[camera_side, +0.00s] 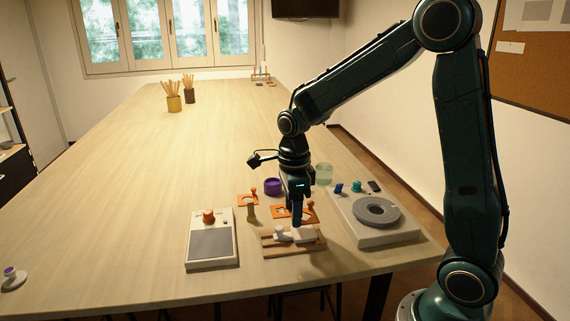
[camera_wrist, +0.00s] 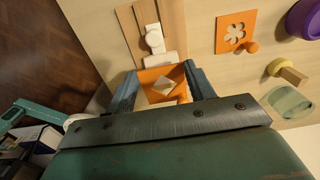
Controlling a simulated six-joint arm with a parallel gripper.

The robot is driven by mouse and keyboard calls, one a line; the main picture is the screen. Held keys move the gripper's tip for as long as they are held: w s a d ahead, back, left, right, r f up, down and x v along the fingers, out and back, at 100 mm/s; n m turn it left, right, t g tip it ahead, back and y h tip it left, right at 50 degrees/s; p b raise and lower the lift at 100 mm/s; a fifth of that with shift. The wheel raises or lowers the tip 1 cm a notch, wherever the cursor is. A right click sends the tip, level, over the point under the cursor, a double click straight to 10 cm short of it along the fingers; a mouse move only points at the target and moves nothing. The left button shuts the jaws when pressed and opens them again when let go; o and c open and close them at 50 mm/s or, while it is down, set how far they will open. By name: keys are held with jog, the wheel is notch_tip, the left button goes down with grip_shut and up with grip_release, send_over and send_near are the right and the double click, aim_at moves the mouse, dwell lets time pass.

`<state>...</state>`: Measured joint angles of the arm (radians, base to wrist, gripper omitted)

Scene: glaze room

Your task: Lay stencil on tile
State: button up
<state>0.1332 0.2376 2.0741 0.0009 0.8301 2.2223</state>
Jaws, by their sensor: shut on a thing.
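My gripper (camera_side: 297,222) points down over the front right of the table. In the wrist view, my gripper (camera_wrist: 163,90) is shut on an orange stencil (camera_wrist: 151,76) with a diamond-shaped opening. White shows through the opening. A white tile (camera_side: 304,234) lies on a wooden board (camera_side: 268,246) just below my fingertips; its edge also shows in the wrist view (camera_wrist: 160,59). I cannot tell whether the stencil touches the tile. A white knobbed piece (camera_side: 281,233) sits beside the tile. Another orange stencil (camera_wrist: 233,38) with a flower cutout and a knob lies flat on the table.
A grey-topped pad with an orange knob (camera_side: 212,245) lies to the left. A round grey wheel (camera_side: 377,211) on a white base stands at right. A purple pot (camera_side: 272,187) and a greenish glass (camera_side: 324,174) stand behind my gripper.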

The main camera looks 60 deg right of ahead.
jog(key=shift+f, duration=1.95)
jog(key=shift+f, duration=0.15)
jog(key=o, duration=0.9)
jog(key=shift+o, duration=0.2)
notch_tip(320, 180, up, 12)
jog(key=shift+r, duration=0.2)
